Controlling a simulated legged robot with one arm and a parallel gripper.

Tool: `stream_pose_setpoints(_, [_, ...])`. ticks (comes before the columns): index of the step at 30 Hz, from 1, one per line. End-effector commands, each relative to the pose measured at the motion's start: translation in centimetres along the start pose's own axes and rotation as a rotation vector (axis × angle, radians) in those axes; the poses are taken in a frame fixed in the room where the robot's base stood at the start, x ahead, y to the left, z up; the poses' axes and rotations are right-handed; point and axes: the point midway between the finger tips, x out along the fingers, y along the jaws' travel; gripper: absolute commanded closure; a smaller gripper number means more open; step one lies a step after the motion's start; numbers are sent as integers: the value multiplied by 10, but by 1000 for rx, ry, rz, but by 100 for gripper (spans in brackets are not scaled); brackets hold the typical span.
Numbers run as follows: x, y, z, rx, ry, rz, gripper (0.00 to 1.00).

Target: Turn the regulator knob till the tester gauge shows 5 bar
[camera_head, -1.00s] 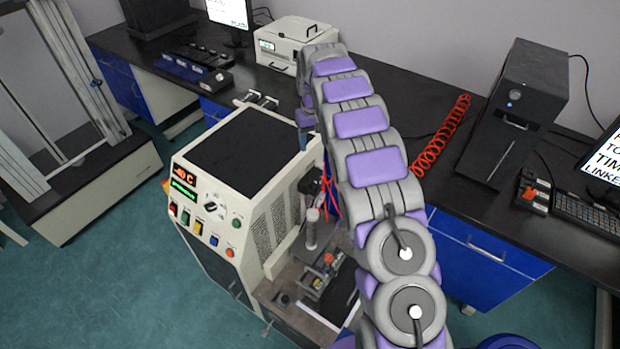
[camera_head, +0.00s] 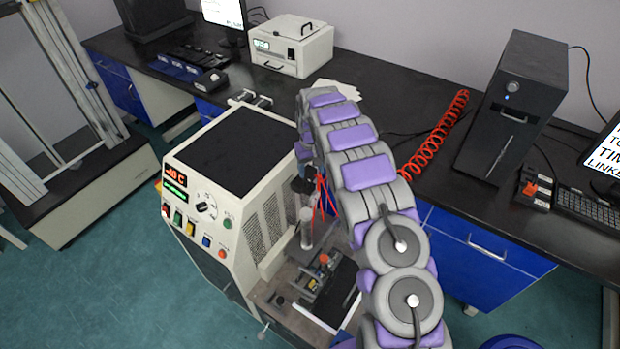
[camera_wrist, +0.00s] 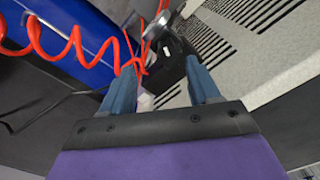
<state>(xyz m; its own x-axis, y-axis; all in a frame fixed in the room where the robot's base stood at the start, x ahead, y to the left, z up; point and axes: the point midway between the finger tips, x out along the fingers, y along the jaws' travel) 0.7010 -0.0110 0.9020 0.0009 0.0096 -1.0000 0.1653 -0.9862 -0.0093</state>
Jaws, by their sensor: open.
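The tester is a cream machine (camera_head: 240,165) with a front panel of displays, a dial and coloured buttons, left of my arm. A black block (camera_head: 303,184), which looks like the regulator, sits on its right side by red tubes. In the wrist view, this black block (camera_wrist: 172,68) lies just beyond and partly between the fingers of my gripper (camera_wrist: 160,65). My gripper is open, and contact is not clear. A small metallic round part (camera_wrist: 155,30) shows above the block. I cannot make out the knob, nor read any gauge.
A coiled red hose (camera_head: 435,140) runs along the black bench (camera_head: 400,100), and also crosses the wrist view (camera_wrist: 70,52). A grey vented panel (camera_wrist: 250,45) lies close at right there. A black computer tower (camera_head: 517,105) stands on the bench. Teal floor is clear at left.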

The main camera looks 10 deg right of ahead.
Motion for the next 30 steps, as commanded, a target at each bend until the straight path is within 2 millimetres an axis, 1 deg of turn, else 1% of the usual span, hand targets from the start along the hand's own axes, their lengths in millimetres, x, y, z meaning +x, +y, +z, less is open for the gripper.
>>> stream_pose_setpoints(1, [11, -3, 1, -3, -4, 2, 39])
stream_pose_setpoints(3, [21, -5, 1, -4, -6, 3, 39])
stream_pose_setpoints(7, [34, -8, 0, -3, -6, 7, 39])
stream_pose_setpoints(12, [39, -5, 0, -3, -3, 3, 39])
stream_pose_setpoints(19, [39, 0, 1, -3, -1, -1, 39])
stream_pose_setpoints(20, [39, 0, 1, -3, -1, -1, 41])
stream_pose_setpoints(30, [39, -5, 0, -2, -3, 6, 73])
